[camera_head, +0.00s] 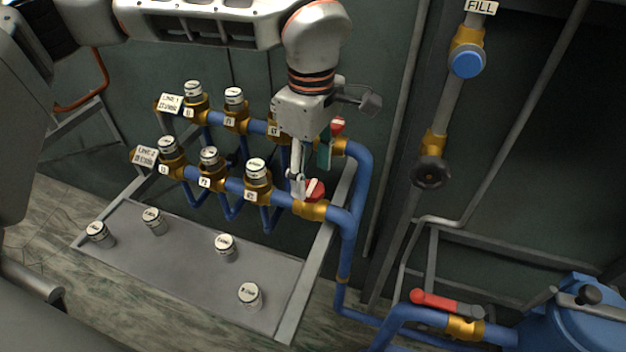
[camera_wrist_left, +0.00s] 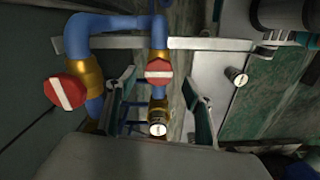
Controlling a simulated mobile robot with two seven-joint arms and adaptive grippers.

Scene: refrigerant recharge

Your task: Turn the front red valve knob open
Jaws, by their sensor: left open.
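The front red valve knob (camera_head: 315,190), red with a white bar, sits on a brass valve at the right end of the front blue pipe. It also shows in the left wrist view (camera_wrist_left: 158,72), between my left gripper's fingers in the picture. My left gripper (camera_head: 312,172) is open, pointing down close above the front knob. One finger partly overlaps the knob's left side in the head view; I cannot tell whether they touch. The back red knob (camera_head: 337,126) is on the rear pipe, partly hidden by the gripper; it shows larger in the left wrist view (camera_wrist_left: 66,92). My right gripper is not in view.
Several white-capped brass fittings (camera_head: 209,157) line both pipes left of the gripper. A grey shelf (camera_head: 185,270) in front holds several loose caps. A red-handled valve (camera_head: 447,303) and blue tank (camera_head: 590,325) stand lower right. A FILL pipe (camera_head: 447,103) runs down the wall.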

